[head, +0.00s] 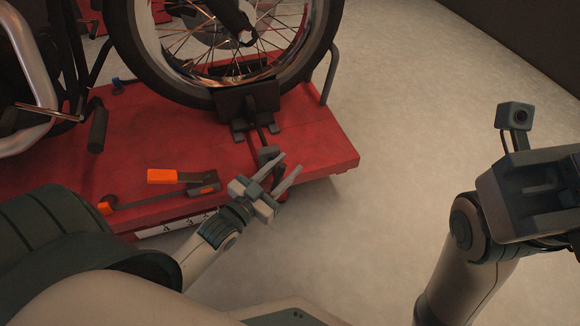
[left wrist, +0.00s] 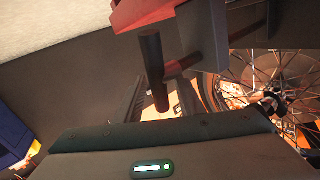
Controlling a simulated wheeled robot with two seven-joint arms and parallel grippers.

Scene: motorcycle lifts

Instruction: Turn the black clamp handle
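The black clamp handle (left wrist: 152,70) shows in the left wrist view as a dark round bar hanging down near the red platform edge. In the head view the wheel clamp (head: 249,101) grips the motorcycle wheel's bottom, and its dark rod end (head: 268,155) reaches the platform's front edge, partly hidden by my gripper. My left gripper (head: 291,162) is open, its two fingers apart and close to that rod end. In the left wrist view the handle appears between the fingers, with no clear contact. My right gripper (head: 530,190) is at the right; its fingers cannot be made out.
The red lift platform (head: 325,155) carries the motorcycle wheel (head: 165,75). An orange-handled tool (head: 162,176) and another orange-ended bar (head: 106,208) lie near its front edge, left of my gripper. The pale floor (head: 420,90) to the right is clear.

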